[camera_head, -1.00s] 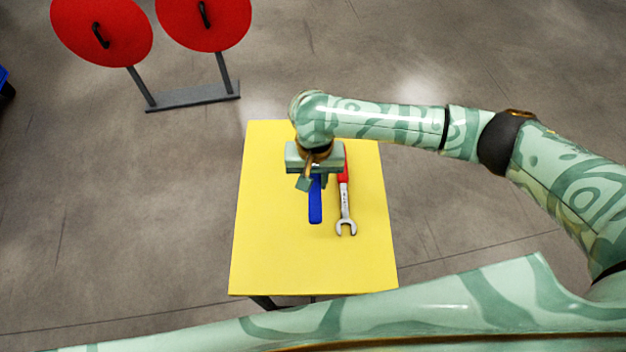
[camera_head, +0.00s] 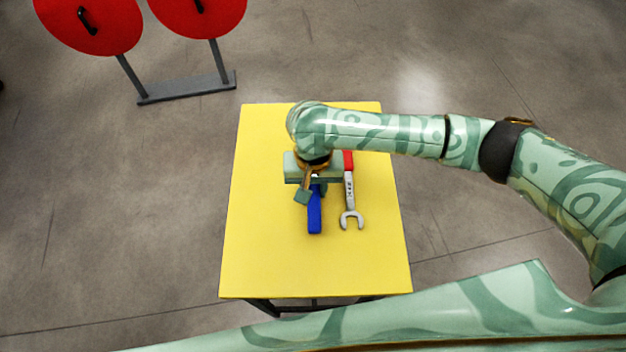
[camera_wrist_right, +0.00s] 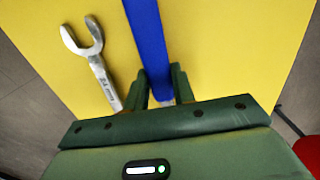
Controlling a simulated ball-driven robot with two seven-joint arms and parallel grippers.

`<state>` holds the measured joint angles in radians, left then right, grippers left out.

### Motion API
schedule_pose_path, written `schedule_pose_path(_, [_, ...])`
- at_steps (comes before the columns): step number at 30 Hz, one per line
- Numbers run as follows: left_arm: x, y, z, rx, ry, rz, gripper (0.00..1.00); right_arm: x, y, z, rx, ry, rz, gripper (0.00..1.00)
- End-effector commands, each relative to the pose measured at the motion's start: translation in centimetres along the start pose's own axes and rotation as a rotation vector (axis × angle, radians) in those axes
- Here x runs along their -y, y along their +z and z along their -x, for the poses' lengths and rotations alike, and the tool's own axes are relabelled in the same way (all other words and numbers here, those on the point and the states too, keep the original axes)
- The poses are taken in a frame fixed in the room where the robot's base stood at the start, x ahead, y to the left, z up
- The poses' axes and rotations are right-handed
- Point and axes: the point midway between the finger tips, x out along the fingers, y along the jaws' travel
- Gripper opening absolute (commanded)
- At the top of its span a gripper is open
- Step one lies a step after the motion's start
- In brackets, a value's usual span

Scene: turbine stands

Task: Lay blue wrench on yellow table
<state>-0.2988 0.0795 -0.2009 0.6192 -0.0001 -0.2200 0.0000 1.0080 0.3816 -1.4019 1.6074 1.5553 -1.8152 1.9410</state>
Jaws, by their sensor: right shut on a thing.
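The blue wrench (camera_head: 314,215) is over the middle of the yellow table (camera_head: 255,245), its free blue end pointing toward me. My right gripper (camera_head: 314,188) is shut on it. In the right wrist view, the fingers (camera_wrist_right: 160,85) clasp the blue bar (camera_wrist_right: 147,35) from both sides, with yellow tabletop behind it. I cannot tell whether the wrench touches the table. The gripper body hides its far end in the head view. My left gripper is not in view.
A red-handled wrench with a silver open jaw (camera_head: 350,195) lies just right of the blue one; its jaw shows in the right wrist view (camera_wrist_right: 97,65). The table's left and front are clear. A stand with two red discs (camera_head: 90,22) is at the back left.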

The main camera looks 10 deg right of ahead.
Motion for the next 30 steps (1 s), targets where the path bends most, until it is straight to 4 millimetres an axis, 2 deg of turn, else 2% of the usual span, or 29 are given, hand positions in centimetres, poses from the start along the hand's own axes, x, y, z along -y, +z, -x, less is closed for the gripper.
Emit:
schedule_pose_path(22, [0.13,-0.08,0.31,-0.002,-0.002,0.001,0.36,0.04,-0.02,-0.71,0.000,0.000,0.000,0.00])
schedule_pose_path(23, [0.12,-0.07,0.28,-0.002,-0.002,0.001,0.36,0.05,-0.04,-0.71,0.000,-0.001,0.000,0.33])
schedule_pose_path(24, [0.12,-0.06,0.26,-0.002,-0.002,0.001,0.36,0.04,-0.04,-0.72,0.000,-0.001,0.000,0.45])
schedule_pose_path(25, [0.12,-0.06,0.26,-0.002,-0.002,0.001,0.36,0.04,-0.04,-0.72,0.000,-0.001,0.000,0.51])
schedule_pose_path(30, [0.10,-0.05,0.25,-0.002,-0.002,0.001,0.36,0.03,-0.04,-0.73,0.000,0.000,0.000,0.51])
